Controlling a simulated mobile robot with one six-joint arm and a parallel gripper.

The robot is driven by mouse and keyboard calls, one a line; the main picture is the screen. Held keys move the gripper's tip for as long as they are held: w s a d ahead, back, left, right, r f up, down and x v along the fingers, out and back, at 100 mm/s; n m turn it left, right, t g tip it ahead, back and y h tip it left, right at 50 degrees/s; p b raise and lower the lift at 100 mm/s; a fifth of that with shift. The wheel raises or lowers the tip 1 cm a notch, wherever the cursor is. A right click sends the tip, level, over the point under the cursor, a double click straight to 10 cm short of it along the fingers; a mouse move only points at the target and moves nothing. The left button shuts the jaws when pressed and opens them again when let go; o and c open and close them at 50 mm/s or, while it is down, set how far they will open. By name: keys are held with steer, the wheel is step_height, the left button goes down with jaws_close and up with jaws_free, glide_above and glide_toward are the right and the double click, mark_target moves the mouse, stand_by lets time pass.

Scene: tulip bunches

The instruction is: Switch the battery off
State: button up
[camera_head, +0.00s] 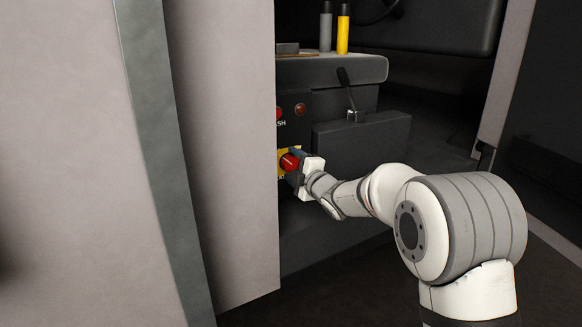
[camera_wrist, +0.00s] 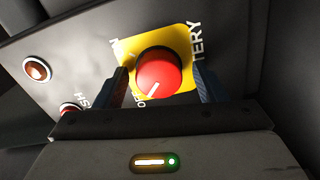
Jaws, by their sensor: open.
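The battery switch is a round red knob (camera_wrist: 160,75) with a white pointer line, on a yellow plate (camera_wrist: 184,42) lettered "BATTERY". In the wrist view the white line points down and left, toward partly hidden lettering at the plate's lower left. My gripper (camera_wrist: 163,84) is open, with one dark finger on each side of the knob. I cannot tell whether the fingers touch it. In the head view the red knob (camera_head: 289,162) shows just left of my gripper (camera_head: 296,166), and the wall panel hides part of the yellow plate.
Above the switch are an amber indicator (camera_wrist: 37,69) and a red button (camera_wrist: 70,108) on the dark panel. A black lever (camera_head: 347,90) stands to the right. A pale wall panel (camera_head: 225,150) closes off the left side. A yellow bottle (camera_head: 343,30) stands above.

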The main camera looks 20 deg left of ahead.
steer(key=p+v, duration=0.2)
steer(key=v, duration=0.5)
steer(key=shift+s+d, duration=0.25)
steer(key=shift+d, duration=0.05)
steer(key=s+d+r+m+h+p, duration=0.2)
steer(key=d+r+m+h+p, duration=0.2)
steer(key=d+r+m+p, duration=0.25)
steer(key=s+d+r+m+g+h+p, duration=0.1)
steer(key=s+d+r+m+h+p, duration=0.25)
steer(key=d+r+p, duration=0.5)
steer(key=s+d+r+m+h+p, duration=0.2)
steer(key=d+r+m+h+p, duration=0.15)
steer(key=d+p, duration=0.45)
steer(key=s+d+r+m+g+h+p, duration=0.1)
steer(key=s+d+r+m+g+p, duration=0.1)
steer(key=s, duration=0.6)
steer(key=s+d+r+m+g+p, duration=0.3)
steer(key=s+d+r+m+p, duration=0.2)
steer(key=s+p, duration=0.3)
steer(key=s+d+r+m+g+h+p, duration=0.1)
steer(key=s+d+r+m+g+p, duration=0.2)
steer(key=s, duration=0.6)
steer(key=shift+s+d+r+m+h+p, duration=0.3)
steer(key=shift+s+d+r+m+p, duration=0.15)
steer(key=shift+d+m+p, duration=0.75)
